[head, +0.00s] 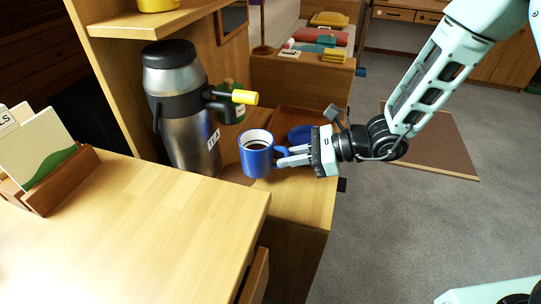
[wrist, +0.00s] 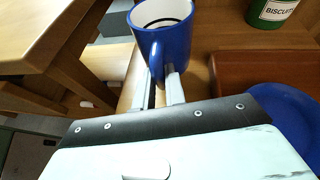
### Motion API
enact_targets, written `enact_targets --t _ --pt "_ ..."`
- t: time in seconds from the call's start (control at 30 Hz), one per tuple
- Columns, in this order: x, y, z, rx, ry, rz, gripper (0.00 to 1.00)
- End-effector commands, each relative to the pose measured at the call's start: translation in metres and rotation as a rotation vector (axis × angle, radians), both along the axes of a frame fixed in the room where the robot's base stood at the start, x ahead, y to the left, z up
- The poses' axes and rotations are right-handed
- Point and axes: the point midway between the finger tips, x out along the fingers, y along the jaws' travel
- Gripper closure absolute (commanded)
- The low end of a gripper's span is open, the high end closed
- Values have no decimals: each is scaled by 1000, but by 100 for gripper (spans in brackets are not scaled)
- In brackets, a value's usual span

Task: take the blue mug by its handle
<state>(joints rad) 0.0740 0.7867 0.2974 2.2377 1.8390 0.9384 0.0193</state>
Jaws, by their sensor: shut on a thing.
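The blue mug (head: 257,160) is upright and holds something dark inside a white rim. Its handle side faces my gripper, to the right in the head view. My gripper (head: 284,157) is shut on the handle, with its fingers reaching in from the right. In the wrist view the blue mug (wrist: 165,42) is at the top centre, and the fingertips of my gripper (wrist: 162,82) are at its near side. I cannot tell whether the mug's base touches the wooden surface.
A steel flask (head: 188,110) labelled TEA stands left of the mug. A green biscuit tin (wrist: 272,12) stands behind. A blue dish (head: 300,134) and a brown tray (head: 296,117) lie close by. A wooden counter (head: 140,230) fills the front left. Grey floor is open at right.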

Motion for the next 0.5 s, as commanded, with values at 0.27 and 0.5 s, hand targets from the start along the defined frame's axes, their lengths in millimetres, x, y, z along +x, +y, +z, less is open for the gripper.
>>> enact_targets --t 0.27,0.5 --pt "-10 -63 2 1 0 -7 100" --pt "-19 -102 1 2 -1 -3 100"
